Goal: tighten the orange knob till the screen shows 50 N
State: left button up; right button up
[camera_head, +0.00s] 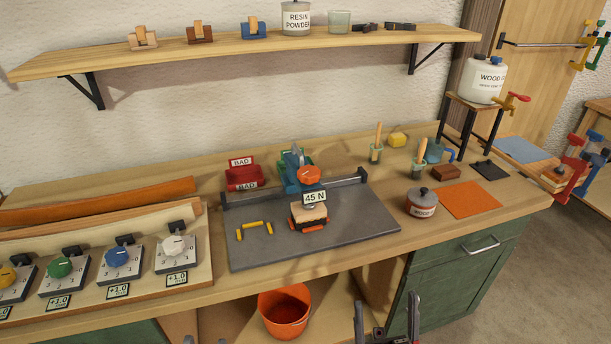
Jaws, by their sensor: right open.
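The orange knob (308,175) sits on a blue clamp (293,168) at the back of the grey plate on the bench. The small screen (314,197) just below the knob reads 45 N. Under the screen is a small stack with a light wooden block and dark and orange parts (309,216); how the clamp meets it is partly hidden. My right gripper (387,315) is at the bottom edge, low in front of the bench, open and empty, well away from the knob. My left gripper does not show clearly.
The grey plate (350,235) carries several yellow pieces (254,226). A red BAD bin (243,177) stands left of the clamp. Numbered dials (122,257) fill the left. A lidded pot (421,203) and orange mat (469,200) lie right. An orange bucket (284,312) stands below.

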jog(key=w+a+r+g+b, duration=0.1)
jog(key=w+a+g, duration=0.2)
jog(key=w+a, duration=0.3)
jog(key=w+a+r+g+b, duration=0.1)
jog(key=w+a+g, duration=0.25)
jog(key=w, duration=0.55)
jog(key=m+g+h+b, duration=0.3)
jog(key=m+g+h, duration=0.3)
jog(key=h, duration=0.5)
send_near(310, 180)
jog(key=shift+m+t, duration=0.35)
jog(key=shift+m, duration=0.15)
jog(key=w, duration=0.4)
jog(key=w+p, duration=0.1)
jog(key=w, duration=0.2)
jog(key=w+p, duration=0.1)
jog(key=w, duration=0.3)
jog(key=shift+w+a+f, duration=0.2)
jog(key=shift+w+a, duration=0.15)
jog(key=shift+w+f+p, duration=0.15)
jog(key=shift+w+p, duration=0.15)
jog(key=shift+w, duration=0.25)
